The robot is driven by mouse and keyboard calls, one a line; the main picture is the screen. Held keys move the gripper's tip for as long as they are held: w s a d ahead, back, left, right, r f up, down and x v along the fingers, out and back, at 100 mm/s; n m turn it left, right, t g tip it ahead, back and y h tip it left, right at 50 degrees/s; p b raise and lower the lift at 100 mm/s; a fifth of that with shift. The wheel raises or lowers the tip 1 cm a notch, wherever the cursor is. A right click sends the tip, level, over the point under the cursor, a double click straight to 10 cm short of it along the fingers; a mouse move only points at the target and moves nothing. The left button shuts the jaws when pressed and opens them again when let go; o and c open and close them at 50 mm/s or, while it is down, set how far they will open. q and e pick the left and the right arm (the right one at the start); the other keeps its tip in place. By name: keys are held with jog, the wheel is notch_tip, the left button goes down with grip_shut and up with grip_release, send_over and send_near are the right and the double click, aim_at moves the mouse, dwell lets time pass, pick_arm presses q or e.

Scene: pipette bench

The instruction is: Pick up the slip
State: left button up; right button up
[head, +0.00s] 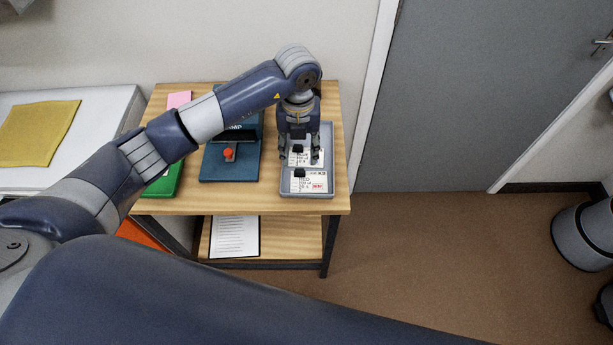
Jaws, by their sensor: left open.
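Two white printed slips with black clip-like pieces lie in a grey tray (327,140) at the right end of the wooden table. The nearer slip (318,178) shows a small red mark and lies clear of my fingers. The farther slip (304,159) lies between or just under the fingertips of my left gripper and is partly covered by it. My left gripper (299,157) points down over the tray, open. I cannot tell whether its fingertips touch the slip. My right gripper is out of view.
A blue stand with a red knob (228,153) is left of the tray on the wooden table (266,200). A green item (167,181) and pink paper (179,99) are farther left. A printed sheet (235,237) lies on the lower shelf.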

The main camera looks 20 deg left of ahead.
aim_at(299, 171)
pick_arm(q)
jog(key=shift+f, duration=0.7)
jog(key=f, duration=0.1)
jog(key=f+p, duration=0.1)
jog(key=f, duration=0.1)
jog(key=f+p, duration=0.1)
jog(key=shift+s+f, duration=0.15)
jog(key=shift+s, duration=0.1)
jog(key=shift+f, duration=0.45)
jog(key=shift+c, duration=0.3)
jog(key=c, duration=0.8)
